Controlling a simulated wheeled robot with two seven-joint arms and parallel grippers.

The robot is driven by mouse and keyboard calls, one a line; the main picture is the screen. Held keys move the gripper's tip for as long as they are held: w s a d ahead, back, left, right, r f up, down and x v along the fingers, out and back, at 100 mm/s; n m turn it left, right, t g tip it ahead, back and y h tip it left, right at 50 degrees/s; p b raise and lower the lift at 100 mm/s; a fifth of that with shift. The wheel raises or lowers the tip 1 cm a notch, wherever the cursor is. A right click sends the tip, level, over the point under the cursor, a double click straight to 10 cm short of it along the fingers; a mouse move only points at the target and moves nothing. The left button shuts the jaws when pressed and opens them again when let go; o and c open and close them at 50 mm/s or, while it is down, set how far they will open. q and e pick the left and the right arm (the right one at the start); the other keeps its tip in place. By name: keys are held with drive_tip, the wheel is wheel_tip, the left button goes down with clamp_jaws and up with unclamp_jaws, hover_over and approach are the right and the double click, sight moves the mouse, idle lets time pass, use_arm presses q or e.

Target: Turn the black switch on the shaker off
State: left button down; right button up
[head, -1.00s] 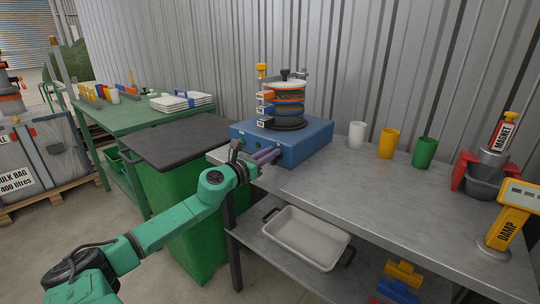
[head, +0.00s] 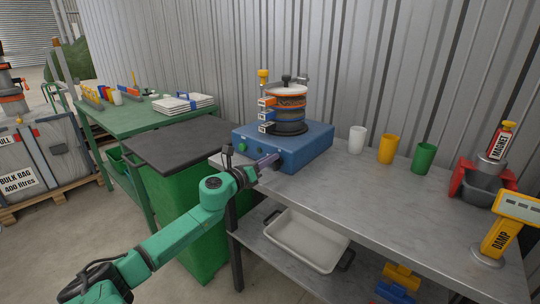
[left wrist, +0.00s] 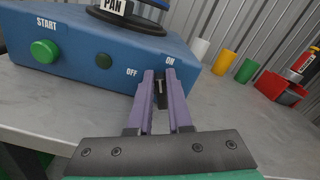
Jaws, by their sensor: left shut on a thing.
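The blue shaker (head: 300,150) stands on the grey bench with a stack of sieves on top. Its front panel (left wrist: 70,45) fills the left wrist view's upper left, with a green START button (left wrist: 45,51), a dark round button (left wrist: 104,61), and OFF and ON labels. My left gripper (head: 270,159) is at the right part of this front. In the left wrist view its purple fingers (left wrist: 160,73) are shut on the black switch (left wrist: 161,90), just below and between the labels. The fingers partly hide the switch, so I cannot tell its setting. My right gripper is not in view.
White (head: 357,139), yellow (head: 386,149) and green (head: 424,158) cups stand right of the shaker. A magnet over a red-framed bowl and a yellow DAMP device (head: 500,238) are farther right. A dark-lidded green bin (head: 180,190) is left. The bench top's middle is clear.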

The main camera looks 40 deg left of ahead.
use_arm(q)
drive_tip(key=n+p, duration=0.1)
drive_tip(key=n, duration=0.1)
drive_tip(key=n+p, duration=0.1)
drive_tip(key=shift+f+n, duration=0.4)
drive_tip(key=n, duration=0.1)
drive_tip(key=n+p, duration=0.2)
drive_tip(key=shift+a+f+n, duration=0.2)
drive_tip(key=shift+a+n, duration=0.05)
drive_tip(key=shift+n, duration=0.05)
drive_tip(key=n+p, duration=0.1)
drive_tip(key=n, duration=0.1)
drive_tip(key=n+p, duration=0.1)
drive_tip(key=n, duration=0.1)
drive_tip(key=shift+a+f, duration=0.1)
drive_tip(key=shift+f, duration=0.25)
drive_tip(key=shift+f+n+p, duration=0.2)
drive_tip(key=shift+n+p, duration=0.4)
drive_tip(key=shift+n, duration=0.2)
drive_tip(key=c, duration=0.8)
unclamp_jaws()
drive_tip(key=shift+c, duration=0.2)
drive_tip(key=shift+r, duration=0.15)
